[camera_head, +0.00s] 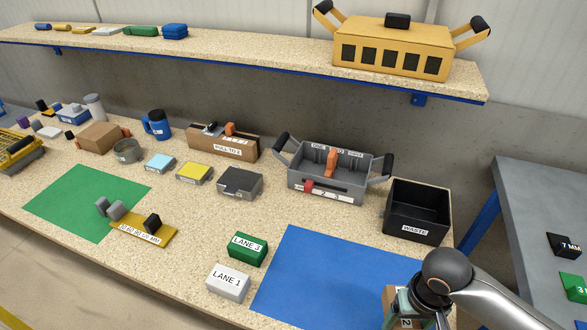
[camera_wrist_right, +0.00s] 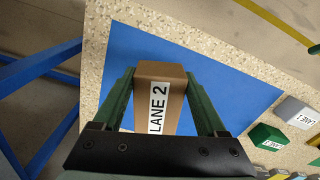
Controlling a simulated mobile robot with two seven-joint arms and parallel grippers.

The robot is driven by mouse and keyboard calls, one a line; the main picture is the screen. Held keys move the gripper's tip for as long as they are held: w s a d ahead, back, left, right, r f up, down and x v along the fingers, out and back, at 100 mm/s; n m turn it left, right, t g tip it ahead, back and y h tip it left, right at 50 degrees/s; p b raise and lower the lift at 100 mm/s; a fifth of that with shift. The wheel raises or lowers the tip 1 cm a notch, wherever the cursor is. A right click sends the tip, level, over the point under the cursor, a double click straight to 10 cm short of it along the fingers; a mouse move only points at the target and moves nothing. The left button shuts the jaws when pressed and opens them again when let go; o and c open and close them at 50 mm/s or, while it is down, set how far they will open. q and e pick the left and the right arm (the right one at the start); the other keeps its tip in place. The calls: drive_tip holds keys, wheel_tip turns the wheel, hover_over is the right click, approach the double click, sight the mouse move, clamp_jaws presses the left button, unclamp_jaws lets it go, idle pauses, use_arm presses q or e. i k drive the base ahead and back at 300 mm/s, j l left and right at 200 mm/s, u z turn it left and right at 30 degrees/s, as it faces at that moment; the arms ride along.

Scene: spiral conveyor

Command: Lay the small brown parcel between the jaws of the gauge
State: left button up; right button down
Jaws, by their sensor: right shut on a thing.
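The brown parcel (camera_wrist_right: 162,72), labelled LANE 2, sits between the two green fingers of my right gripper (camera_wrist_right: 160,95), which is shut on it. In the head view the parcel (camera_head: 388,298) shows over the right part of the blue mat, partly hidden by my right gripper (camera_head: 398,312). I cannot tell whether it touches the mat. The gauge (camera_head: 143,231) is a yellow bar with a millimetre scale, lying at the green mat's near right edge. Grey jaw blocks stand at its left and a black block on its right part. My left gripper is not in view.
A green LANE 3 parcel (camera_head: 247,249) and a grey LANE 1 parcel (camera_head: 228,283) stand between the gauge and the blue mat (camera_head: 310,270). A black waste bin (camera_head: 416,228) and a grey tote (camera_head: 325,190) stand behind. The green mat (camera_head: 75,205) is mostly clear.

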sight(131, 221)
drive_tip(key=j+z, duration=0.1)
drive_tip(key=j, duration=0.55)
drive_tip(key=j+z, duration=0.1)
drive_tip(key=j, duration=0.55)
drive_tip(key=j+z, duration=0.1)
drive_tip(key=j, duration=0.55)
drive_tip(key=j+z, duration=0.1)
drive_tip(key=j, duration=0.55)
drive_tip(key=k+j+z, duration=0.1)
drive_tip(key=j, duration=0.55)
drive_tip(key=k+j+z, duration=0.1)
drive_tip(key=j, duration=0.75)
drive_tip(key=i+j, duration=0.15)
drive_tip(key=i, duration=0.3)
